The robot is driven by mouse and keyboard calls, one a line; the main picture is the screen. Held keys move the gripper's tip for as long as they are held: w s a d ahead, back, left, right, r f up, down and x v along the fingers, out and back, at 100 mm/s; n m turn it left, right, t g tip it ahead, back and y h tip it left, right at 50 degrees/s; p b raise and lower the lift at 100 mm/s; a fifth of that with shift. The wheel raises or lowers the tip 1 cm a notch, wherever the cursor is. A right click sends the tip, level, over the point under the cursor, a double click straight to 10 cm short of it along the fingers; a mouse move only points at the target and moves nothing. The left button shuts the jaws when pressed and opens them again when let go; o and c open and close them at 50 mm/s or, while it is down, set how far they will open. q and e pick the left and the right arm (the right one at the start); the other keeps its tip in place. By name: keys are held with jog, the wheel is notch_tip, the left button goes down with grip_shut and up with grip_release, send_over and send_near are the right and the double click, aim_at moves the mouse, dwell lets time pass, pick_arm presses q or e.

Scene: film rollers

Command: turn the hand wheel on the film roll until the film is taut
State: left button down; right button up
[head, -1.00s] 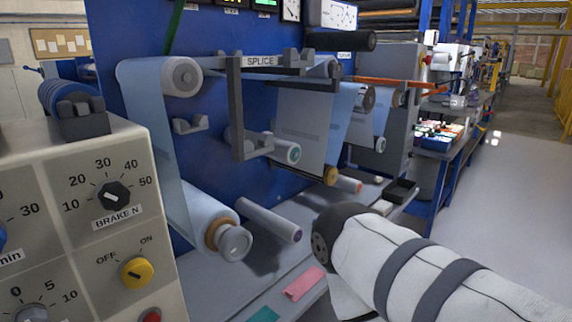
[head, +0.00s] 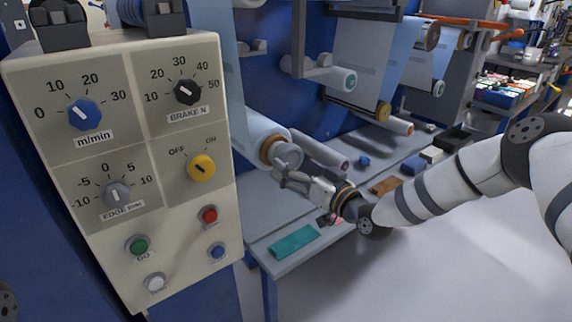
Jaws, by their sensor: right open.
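The film roll (head: 254,130) is a pale blue-white cylinder low on the blue machine, just right of the control panel. A tan core ring shows at its near end, with the grey hand wheel (head: 288,156) in front. The film (head: 233,75) runs down to the roll as a pale blue strip; its tension cannot be told. My right gripper (head: 281,176) is open at the lower edge of the hand wheel, its fingers pointing left towards it. Whether they touch the wheel cannot be told. My left gripper is out of view.
The beige control panel (head: 148,237) with knobs and buttons stands close on the left. A bare roller (head: 322,152) sits right of the film roll. Below is a grey shelf with a teal card (head: 294,243). Small boxes and a black tray (head: 452,139) lie farther right.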

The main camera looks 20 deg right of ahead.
aim_at(291, 165)
jog(key=x, duration=0.3)
jog(key=shift+f, duration=0.2)
jog(key=shift+w+a+r, duration=0.15)
jog(key=shift+w+a, duration=0.1)
jog(key=shift+w, duration=0.2)
jog(key=c, duration=1.2)
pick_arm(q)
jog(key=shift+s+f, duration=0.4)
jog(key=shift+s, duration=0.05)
pick_arm(e)
jog(key=shift+n, duration=0.3)
